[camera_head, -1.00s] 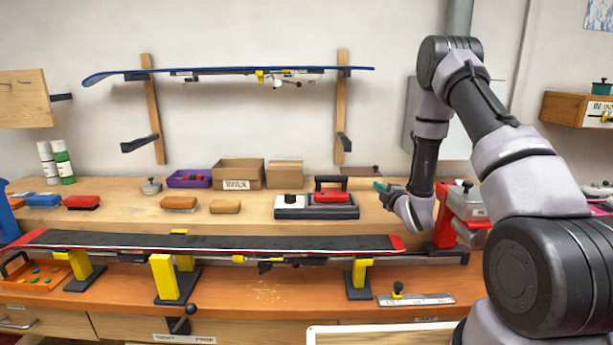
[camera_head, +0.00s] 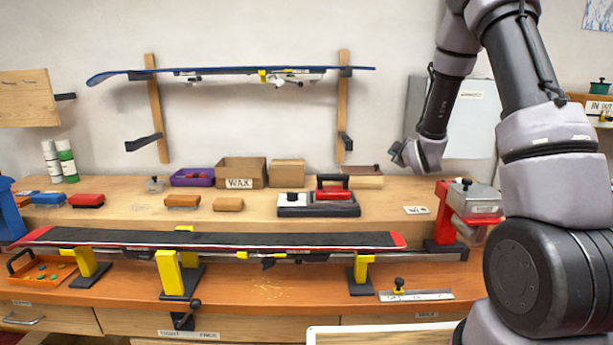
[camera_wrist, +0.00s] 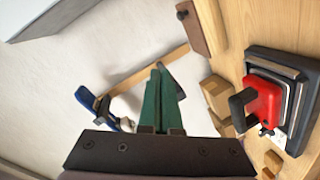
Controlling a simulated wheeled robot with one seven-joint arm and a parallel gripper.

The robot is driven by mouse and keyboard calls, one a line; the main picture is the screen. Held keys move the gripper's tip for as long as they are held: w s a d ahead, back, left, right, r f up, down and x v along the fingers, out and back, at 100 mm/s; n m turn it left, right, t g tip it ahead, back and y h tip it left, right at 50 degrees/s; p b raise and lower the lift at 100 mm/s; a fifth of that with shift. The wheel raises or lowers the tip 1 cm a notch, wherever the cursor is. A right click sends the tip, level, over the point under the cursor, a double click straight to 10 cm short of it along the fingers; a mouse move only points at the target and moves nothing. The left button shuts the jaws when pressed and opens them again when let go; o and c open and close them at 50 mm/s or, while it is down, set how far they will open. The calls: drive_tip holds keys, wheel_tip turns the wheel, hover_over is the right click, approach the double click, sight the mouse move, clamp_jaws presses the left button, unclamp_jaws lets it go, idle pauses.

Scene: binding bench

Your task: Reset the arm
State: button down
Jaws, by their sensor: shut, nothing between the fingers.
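My gripper (camera_head: 397,150) is raised above the right part of the back shelf of the bench, in front of the white wall. In the head view it is small and its fingers are partly turned away. In the wrist view its two green fingers (camera_wrist: 158,98) lie together with nothing between them. My arm comes down to it from the upper right, bent at the elbow.
A red and black iron (camera_head: 333,196) stands on the back shelf (camera_head: 385,206), left of and below my gripper. A red-based device (camera_head: 446,228) is to the right. A ski (camera_head: 215,242) lies on yellow supports. A blue ski (camera_head: 225,73) hangs on wall brackets.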

drive_tip(key=s+r+m+g+h, duration=0.1)
drive_tip(key=s+r+m+g, duration=0.3)
drive_tip(key=s+r+m, duration=0.8)
drive_tip(key=s+a+r+m+g+y, duration=0.1)
drive_tip(key=s+r+m+g, duration=0.1)
drive_tip(key=s, duration=1.2)
drive_tip(key=s+a+r+m+g+y, duration=0.1)
drive_tip(key=s+r, duration=0.3)
drive_tip(key=s, duration=1)
drive_tip(key=shift+s+a+m+g, duration=0.15)
drive_tip(key=shift+a+m+g, duration=0.35)
drive_tip(key=shift+a+g, duration=0.25)
drive_tip(key=shift+r, duration=0.1)
